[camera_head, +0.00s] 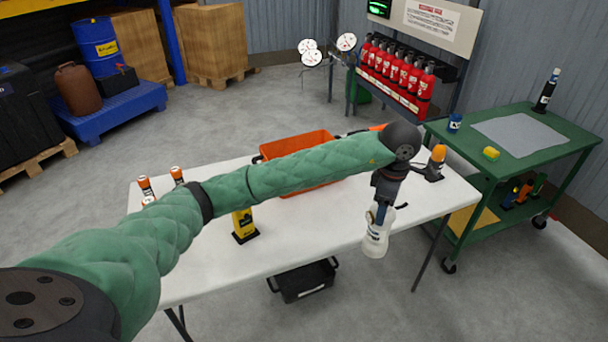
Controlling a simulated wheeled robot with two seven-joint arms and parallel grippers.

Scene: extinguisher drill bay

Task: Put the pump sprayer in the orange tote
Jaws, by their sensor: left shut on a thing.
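The pump sprayer (376,241) is a white bottle with a dark label. It hangs upright below my left gripper (382,208), which is shut on its upper part. The bottle overlaps the front edge of the white table in the picture, and its base shows below that edge. The orange tote (296,142) is on the table, farther back and to the left of the sprayer. My left arm passes in front of the tote and hides much of it, including most of its inside. My right gripper is not in view.
A green cart (560,140) stands at the right. A black crate (303,281) lies on the floor below the table.

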